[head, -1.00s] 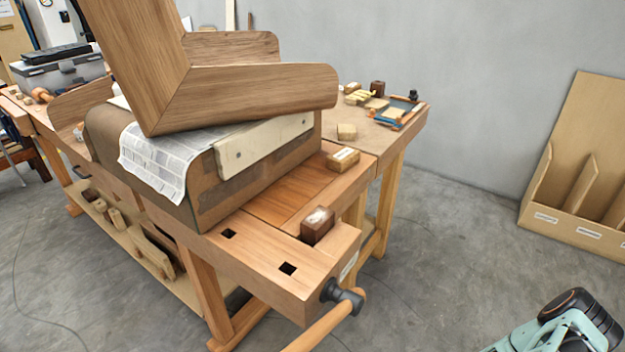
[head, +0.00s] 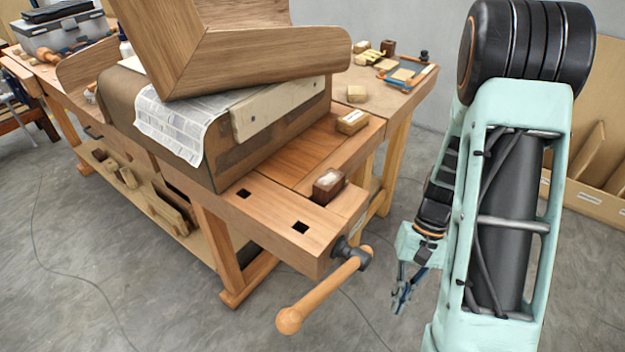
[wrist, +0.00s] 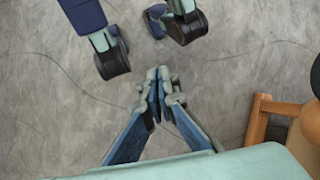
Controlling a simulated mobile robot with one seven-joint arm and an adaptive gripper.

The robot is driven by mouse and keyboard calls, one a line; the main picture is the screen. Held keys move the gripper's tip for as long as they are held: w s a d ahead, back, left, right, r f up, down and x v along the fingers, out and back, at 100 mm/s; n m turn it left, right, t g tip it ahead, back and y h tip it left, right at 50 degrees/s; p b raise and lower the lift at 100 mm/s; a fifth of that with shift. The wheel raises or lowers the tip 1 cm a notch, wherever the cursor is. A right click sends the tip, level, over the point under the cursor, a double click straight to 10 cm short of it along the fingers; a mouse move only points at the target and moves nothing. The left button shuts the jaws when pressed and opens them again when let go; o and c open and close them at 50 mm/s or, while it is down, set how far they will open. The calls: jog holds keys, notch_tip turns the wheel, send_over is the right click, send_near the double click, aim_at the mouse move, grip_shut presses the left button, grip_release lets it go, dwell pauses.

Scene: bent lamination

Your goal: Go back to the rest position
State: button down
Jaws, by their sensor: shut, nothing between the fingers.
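My gripper (head: 401,297) hangs low at the end of my arm, right of the workbench (head: 265,215) in the head view. It points down over the bare concrete floor. In the wrist view my gripper (wrist: 162,78) has its blue fingers drawn together at the tips, with nothing between them. The gripper touches nothing that I can see. My arm stands at the right of the head view and hides part of the room behind it.
The bench vise handle (head: 320,295) juts out left of my gripper. A bent wooden lamination (head: 240,60) rests on a form on the bench. A divided plywood rack (head: 590,185) stands by the wall behind my arm.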

jog(key=w+r+t+h+p, duration=0.1)
jog(key=w+r+t+h, duration=0.35)
jog(key=w+r, duration=0.8)
jog(key=w+a+r+t+y, duration=0.1)
jog(key=w+a+r+t, duration=0.25)
jog(key=r, duration=0.55)
jog(key=w+a+r+t+y, duration=0.2)
jog(key=r+t, duration=0.3)
jog(key=r, duration=0.3)
jog(key=s+d+f+n+g+h+b, duration=0.1)
jog(key=s+f+b, duration=0.15)
jog(key=s, duration=0.65)
jog(key=s+d+f+n+g+b, duration=0.1)
jog(key=s+f+b, duration=0.15)
jog(key=s, duration=0.65)
notch_tip(320, 180, up, 24)
jog(key=p, duration=2.3)
jog(key=shift+s+f+g, duration=0.2)
jog(key=shift+s+g, duration=0.1)
jog(key=shift+s, duration=0.1)
